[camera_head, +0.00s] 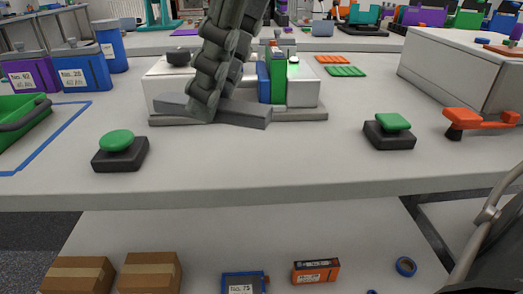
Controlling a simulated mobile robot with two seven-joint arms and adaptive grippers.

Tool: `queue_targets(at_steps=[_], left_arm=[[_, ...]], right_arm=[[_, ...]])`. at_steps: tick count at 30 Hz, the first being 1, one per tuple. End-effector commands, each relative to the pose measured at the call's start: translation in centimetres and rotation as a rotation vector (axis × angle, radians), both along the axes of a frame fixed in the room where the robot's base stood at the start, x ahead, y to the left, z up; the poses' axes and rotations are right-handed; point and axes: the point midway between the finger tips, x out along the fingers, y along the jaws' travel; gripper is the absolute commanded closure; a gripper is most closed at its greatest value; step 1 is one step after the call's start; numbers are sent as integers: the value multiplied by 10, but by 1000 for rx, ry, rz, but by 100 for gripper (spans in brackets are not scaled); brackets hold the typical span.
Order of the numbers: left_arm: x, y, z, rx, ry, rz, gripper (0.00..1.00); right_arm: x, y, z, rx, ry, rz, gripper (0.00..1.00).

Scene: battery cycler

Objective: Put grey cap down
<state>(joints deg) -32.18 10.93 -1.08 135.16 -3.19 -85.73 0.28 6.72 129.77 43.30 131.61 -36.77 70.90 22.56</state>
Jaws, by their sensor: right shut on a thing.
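My right gripper (208,102) comes down from the top of the head view, its dark fingers closed on the grey cap (246,113). The cap is a long, flat grey bar, slightly tilted, in front of the white battery cycler (306,88). I cannot tell whether the cap touches the cycler or its grey base. A blue block (263,82) and a green block (278,85) stand upright in the cycler, right of the gripper. The gripper hides the cycler's middle. A black knob (178,58) sits on its left part. My left gripper is not in view.
Green-topped buttons stand front left (117,141) and right (390,122). An orange-handled clamp (476,119) is at the right. A green tray (22,112) and blue bin (82,70) are at the left. The table front (260,165) is clear between the buttons.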

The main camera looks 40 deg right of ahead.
Motion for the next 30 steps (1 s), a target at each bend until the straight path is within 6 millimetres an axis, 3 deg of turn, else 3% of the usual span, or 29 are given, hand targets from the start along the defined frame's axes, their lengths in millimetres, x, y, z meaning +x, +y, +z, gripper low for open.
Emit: queue_targets(at_steps=[16, 22, 30], left_arm=[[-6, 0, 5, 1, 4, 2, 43], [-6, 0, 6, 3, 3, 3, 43], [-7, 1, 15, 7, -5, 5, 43]], right_arm=[[46, -91, -63, 6, 2, 5, 97], [51, -102, -74, 2, 3, 6, 97], [51, -102, -109, 2, 1, 4, 97]])
